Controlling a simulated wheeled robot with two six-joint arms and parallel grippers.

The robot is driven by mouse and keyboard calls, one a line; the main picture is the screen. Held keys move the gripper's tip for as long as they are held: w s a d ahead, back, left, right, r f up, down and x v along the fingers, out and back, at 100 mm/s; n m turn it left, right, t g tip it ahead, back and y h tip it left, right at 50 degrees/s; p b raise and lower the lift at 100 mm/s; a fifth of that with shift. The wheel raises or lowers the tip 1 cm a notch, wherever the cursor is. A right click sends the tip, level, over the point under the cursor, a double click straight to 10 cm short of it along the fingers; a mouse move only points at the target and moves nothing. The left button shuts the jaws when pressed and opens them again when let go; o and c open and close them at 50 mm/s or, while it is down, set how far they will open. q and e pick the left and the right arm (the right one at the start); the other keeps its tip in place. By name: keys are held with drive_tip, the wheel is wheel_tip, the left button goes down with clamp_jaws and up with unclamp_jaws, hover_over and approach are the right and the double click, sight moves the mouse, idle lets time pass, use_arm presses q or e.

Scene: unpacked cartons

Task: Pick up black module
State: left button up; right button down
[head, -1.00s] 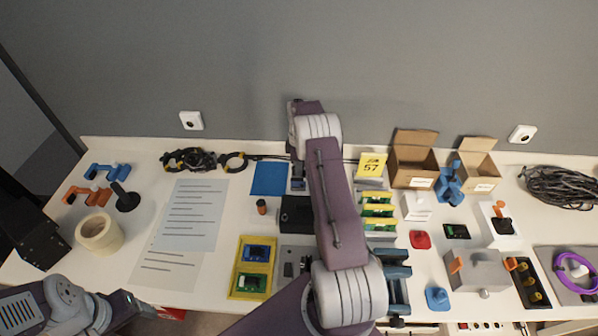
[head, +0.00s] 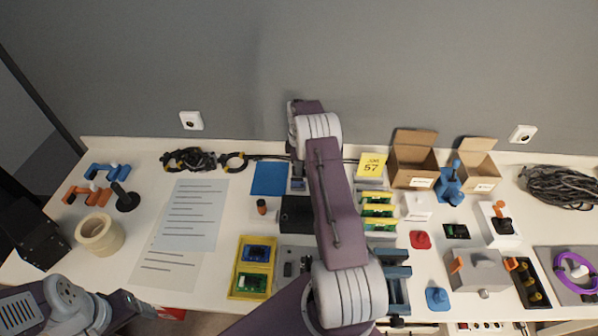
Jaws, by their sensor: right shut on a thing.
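My right arm reaches over the middle of the table and covers part of it. Its gripper (head: 298,184) points down at the far end and is shut, with its fingertips mostly hidden. A black, box-like module (head: 296,215) shows just below it in the picture, its right side hidden by my arm. The grip on it cannot be seen clearly, nor whether it is off the table. A smaller, flat black module with a green part (head: 456,231) lies right of the arm. My left gripper (head: 132,312) is low at the front left edge, its fingers not clear.
A yellow tray (head: 237,284) with green and blue boards stands left of my arm, beside a grey plate. Blue clamp-like parts (head: 397,272) and a yellow-green rack (head: 378,210) are close on the right. Open cartons (head: 414,168) stand behind. Paper sheets (head: 190,215) lie left.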

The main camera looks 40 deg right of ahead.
drive_tip(key=shift+r, duration=0.1)
idle(0.6)
drive_tip(key=shift+r, duration=0.35)
wheel_tip(320, 180, up, 4)
drive_tip(key=shift+s+d+f, duration=0.1)
drive_tip(key=shift+f, duration=0.15)
drive_tip(key=s+r+b, duration=0.1)
drive_tip(key=s+r, duration=0.5)
drive_tip(key=s, duration=0.5)
drive_tip(key=shift+s+r+b, duration=0.3)
